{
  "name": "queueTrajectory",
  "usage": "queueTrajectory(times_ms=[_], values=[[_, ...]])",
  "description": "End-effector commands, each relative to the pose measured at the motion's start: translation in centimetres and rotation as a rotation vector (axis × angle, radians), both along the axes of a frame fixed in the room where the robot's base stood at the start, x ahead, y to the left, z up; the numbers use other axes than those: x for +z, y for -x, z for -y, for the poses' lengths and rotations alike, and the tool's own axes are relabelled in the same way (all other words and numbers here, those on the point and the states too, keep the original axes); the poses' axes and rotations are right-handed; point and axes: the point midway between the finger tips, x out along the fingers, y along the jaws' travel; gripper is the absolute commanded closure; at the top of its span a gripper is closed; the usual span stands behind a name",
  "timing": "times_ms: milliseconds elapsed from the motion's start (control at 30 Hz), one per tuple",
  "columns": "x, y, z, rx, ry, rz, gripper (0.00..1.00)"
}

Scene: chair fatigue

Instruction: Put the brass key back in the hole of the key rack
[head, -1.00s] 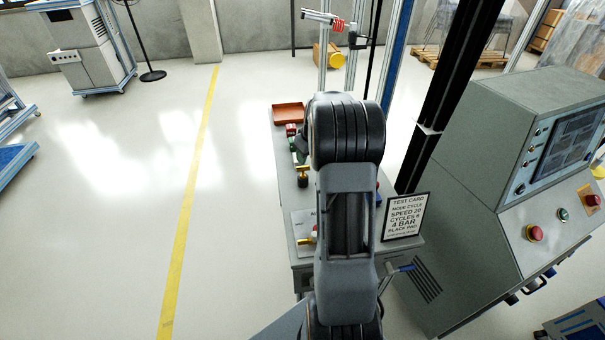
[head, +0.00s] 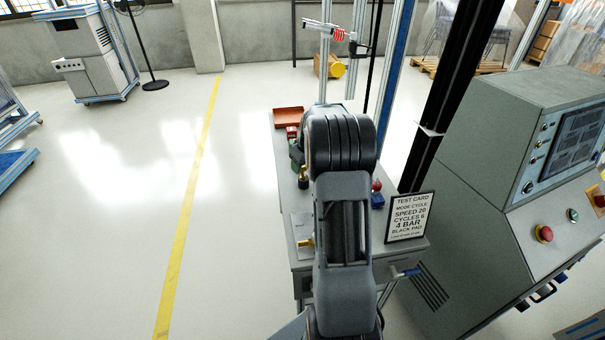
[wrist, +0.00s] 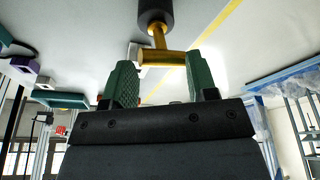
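The brass key (wrist: 160,57) has a T-shaped handle, a short stem and a dark cylindrical end. In the wrist view its crossbar spans between the green fingertips of my gripper (wrist: 163,66), which appear shut on the bar's two ends. The stem and dark end stick out beyond the fingers, with pale floor behind. In the head view the key (head: 302,181) shows small beside my arm, over the bench's left side; my arm hides most of the gripper. I cannot make out the key rack or its hole for certain.
The narrow grey bench (head: 285,190) carries a red-brown tray (head: 288,118) at its far end, a blue block with a red ball (head: 377,198), and a test card (head: 409,218). A grey console (head: 530,150) stands to the right.

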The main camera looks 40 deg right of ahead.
Motion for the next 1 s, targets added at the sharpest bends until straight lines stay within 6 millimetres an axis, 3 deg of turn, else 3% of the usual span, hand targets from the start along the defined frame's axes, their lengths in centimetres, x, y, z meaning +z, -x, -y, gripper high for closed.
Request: queueTrajectory(times_ms=[33, 167, 767, 967, 1000], values=[[-2.4, 0.9, -0.2, 0.004, -0.015, -0.042, 0.60], [-2.4, 0.9, -0.1, 0.002, -0.015, -0.042, 0.72], [-1.2, 1.1, 0.4, -0.005, -0.014, -0.041, 0.72], [-0.4, 1.1, 0.3, -0.004, -0.014, -0.041, 0.76], [-0.3, 1.1, 0.2, -0.004, -0.014, -0.041, 0.81]])
